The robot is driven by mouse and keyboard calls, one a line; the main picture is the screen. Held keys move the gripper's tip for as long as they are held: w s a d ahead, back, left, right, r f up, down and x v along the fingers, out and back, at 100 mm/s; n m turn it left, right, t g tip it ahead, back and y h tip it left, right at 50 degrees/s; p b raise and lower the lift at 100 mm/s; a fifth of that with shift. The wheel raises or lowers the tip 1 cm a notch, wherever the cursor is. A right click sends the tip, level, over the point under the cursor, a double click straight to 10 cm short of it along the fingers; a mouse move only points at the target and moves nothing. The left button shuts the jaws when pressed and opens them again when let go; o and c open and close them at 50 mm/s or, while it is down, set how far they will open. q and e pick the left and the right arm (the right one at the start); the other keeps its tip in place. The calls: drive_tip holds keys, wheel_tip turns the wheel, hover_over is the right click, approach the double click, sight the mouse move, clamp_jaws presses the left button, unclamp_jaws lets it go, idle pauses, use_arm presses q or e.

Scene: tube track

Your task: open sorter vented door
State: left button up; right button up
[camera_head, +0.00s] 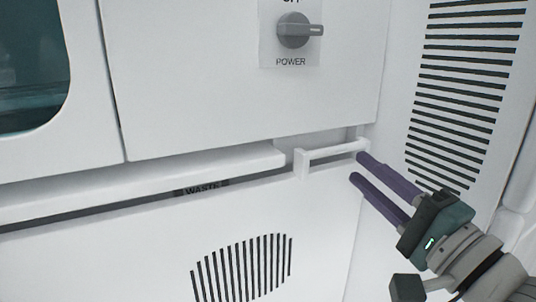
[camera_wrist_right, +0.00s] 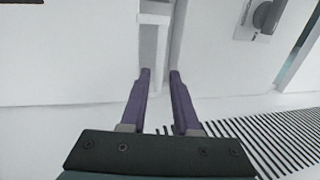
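The vented door (camera_head: 160,245) is the white lower panel with a round patch of dark slots, in the head view. It looks shut. Its white bar handle (camera_head: 332,152) stands out at the top right corner. My right gripper (camera_head: 356,168) has two purple fingers, parted with a gap between them, near the handle's right end. In the right wrist view the gripper (camera_wrist_right: 160,75) is open and the white handle (camera_wrist_right: 154,38) shows just beyond the fingertips. I cannot tell whether a finger touches it. My left gripper is in neither view.
A white ledge (camera_head: 140,182) runs above the door, with a "WASTE" label (camera_head: 201,188) under it. A power knob (camera_head: 294,30) is on the upper panel. A side wall with long vent slots (camera_head: 460,95) stands close to my right gripper.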

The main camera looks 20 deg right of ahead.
sight(341, 152)
drive_tip(key=b+x, duration=0.2)
drive_tip(key=x, duration=0.5)
drive_tip(key=shift+d, duration=0.1)
clamp_jaws()
idle(1.2)
